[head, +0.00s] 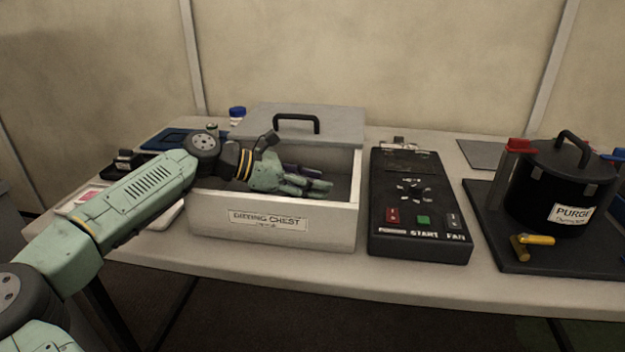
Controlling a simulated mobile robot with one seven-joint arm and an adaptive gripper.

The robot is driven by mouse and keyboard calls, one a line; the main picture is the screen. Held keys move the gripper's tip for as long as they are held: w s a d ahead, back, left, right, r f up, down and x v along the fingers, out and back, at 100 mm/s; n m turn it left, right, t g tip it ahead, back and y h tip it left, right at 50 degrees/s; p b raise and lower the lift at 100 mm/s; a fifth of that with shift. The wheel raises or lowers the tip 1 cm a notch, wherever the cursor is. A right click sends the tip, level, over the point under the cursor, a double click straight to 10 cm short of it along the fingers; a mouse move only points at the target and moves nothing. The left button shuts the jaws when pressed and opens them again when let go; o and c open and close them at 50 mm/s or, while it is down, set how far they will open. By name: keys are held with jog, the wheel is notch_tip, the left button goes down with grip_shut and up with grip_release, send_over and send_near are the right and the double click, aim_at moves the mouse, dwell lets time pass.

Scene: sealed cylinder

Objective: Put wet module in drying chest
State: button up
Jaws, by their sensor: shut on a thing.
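The drying chest (205,213) is a pale open-topped box on the table, with a label on its front. Its grey lid (345,126) with a black handle is off the opening, at the chest's back edge. My gripper (320,187) reaches in from the left and is over or inside the chest opening, its pale green fingers pointing right. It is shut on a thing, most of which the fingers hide. A dark purplish shape (303,168) shows just behind the fingers, likely the wet module; its outline is unclear.
A black control box (420,245) with buttons stands right of the chest. A black lidded pot (540,190) labelled PURGE stands on a dark base at far right, with a yellow-handled valve (533,240). A blue tray (170,138) and small items lie left, partly behind my arm.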

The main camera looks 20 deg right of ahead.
jog(key=shift+f, duration=0.15)
jog(key=o, duration=1.3)
jog(key=shift+c, duration=0.2)
